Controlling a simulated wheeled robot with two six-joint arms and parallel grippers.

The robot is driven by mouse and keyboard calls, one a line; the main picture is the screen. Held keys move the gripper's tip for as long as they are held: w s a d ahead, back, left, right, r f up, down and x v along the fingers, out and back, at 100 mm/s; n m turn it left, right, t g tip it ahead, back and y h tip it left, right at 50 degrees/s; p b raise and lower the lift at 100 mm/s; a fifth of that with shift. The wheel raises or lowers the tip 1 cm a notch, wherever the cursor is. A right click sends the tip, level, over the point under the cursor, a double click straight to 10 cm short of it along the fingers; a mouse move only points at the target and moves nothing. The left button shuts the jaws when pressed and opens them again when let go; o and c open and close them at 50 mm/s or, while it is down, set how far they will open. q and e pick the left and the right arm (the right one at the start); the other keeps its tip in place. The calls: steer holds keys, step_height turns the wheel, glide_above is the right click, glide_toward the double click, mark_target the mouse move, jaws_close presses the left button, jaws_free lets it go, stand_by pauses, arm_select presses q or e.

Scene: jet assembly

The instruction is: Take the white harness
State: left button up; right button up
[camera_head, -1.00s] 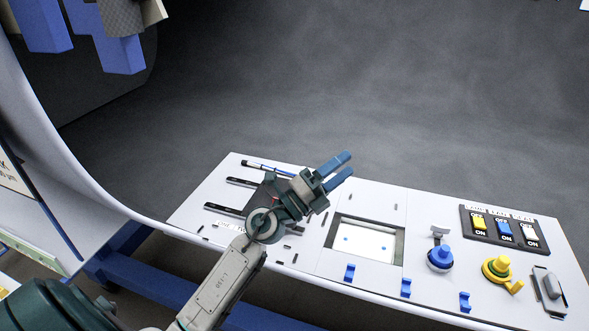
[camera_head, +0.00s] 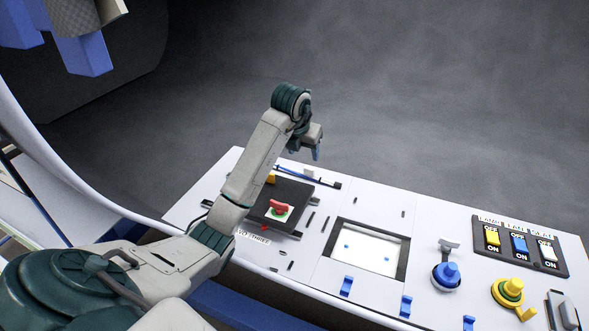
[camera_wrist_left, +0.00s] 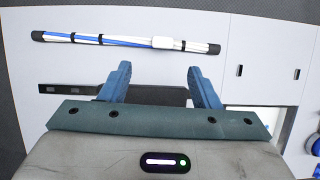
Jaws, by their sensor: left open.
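The white harness (camera_wrist_left: 125,42) lies across the panel in the left wrist view, a long white bundle with a blue line, black bands, black ends and a white block. In the head view it shows as a thin strip (camera_head: 310,177) near the panel's far edge, partly hidden by my arm. My left gripper (camera_head: 317,151) is above the panel's far edge, close to the harness. In the left wrist view its blue fingers (camera_wrist_left: 157,70) are apart and empty, with the harness beyond their tips. My right gripper is not in view.
A black plate with a red knob (camera_head: 279,207) sits on the white panel below my arm. A framed window (camera_head: 366,249), blue clips, a blue knob (camera_head: 447,273), a yellow knob (camera_head: 508,291) and a switch block (camera_head: 519,246) lie to the right. Blue blocks hang at upper left.

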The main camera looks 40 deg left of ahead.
mark_target(309, 168)
arm_select(q)
steer(key=p+x, duration=0.1)
steer(key=x, duration=0.3)
steer(key=shift+w+f+p, duration=0.25)
steer(key=shift+p, duration=0.15)
steer(key=p+x, duration=0.2)
steer(key=x, duration=0.2)
steer(key=shift+w+d+p, duration=0.15)
steer(key=shift+w+p, duration=0.05)
steer(key=shift+p, duration=0.1)
steer(key=shift+w+f, duration=0.1)
steer(key=shift+f, duration=0.2)
steer(key=c, duration=1)
